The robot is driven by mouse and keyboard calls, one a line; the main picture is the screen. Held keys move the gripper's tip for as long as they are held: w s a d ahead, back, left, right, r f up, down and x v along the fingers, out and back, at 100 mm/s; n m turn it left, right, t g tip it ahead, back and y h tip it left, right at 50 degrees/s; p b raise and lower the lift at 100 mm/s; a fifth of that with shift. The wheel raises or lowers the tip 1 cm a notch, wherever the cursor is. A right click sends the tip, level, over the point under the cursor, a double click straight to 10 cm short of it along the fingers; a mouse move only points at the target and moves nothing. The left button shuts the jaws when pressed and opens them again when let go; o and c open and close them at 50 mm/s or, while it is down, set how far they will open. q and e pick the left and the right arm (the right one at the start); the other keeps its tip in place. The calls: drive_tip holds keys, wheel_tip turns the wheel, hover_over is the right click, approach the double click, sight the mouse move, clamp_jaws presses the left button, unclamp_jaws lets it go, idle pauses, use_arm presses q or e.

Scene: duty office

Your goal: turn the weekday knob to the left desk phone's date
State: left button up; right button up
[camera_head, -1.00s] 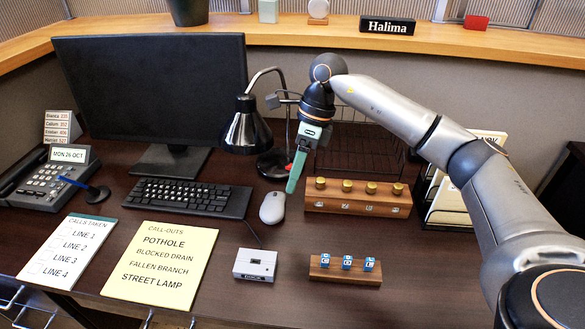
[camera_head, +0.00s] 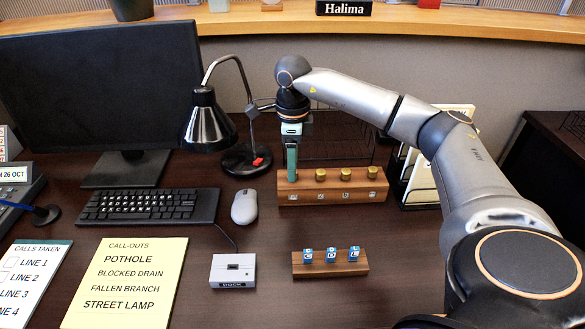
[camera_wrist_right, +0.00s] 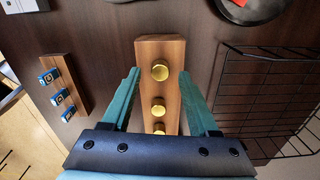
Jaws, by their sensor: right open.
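A wooden block (camera_head: 337,194) on the desk carries a row of brass knobs, with small square windows on its front that are too small to read. My right gripper (camera_head: 292,172) points down at the block's left end and hides the leftmost knob in the head view. In the right wrist view, the open gripper (camera_wrist_right: 159,73) has one finger on each side of that end knob (camera_wrist_right: 160,70), with gaps on both sides. The desk phone (camera_head: 22,202) is cut off at the left edge; its display reads "26 OCT", and "MON 26 OCT" one second ago. My left gripper is out of view.
A lamp (camera_head: 208,125) stands left of my right gripper, and a wire basket (camera_wrist_right: 265,100) is behind the block. A smaller block with blue letter cubes (camera_head: 330,266) lies in front. A mouse (camera_head: 244,207) and keyboard (camera_head: 150,206) are to the left.

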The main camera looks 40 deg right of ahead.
drive_tip(key=shift+f, duration=0.8)
drive_tip(key=shift+c, duration=0.3)
clamp_jaws()
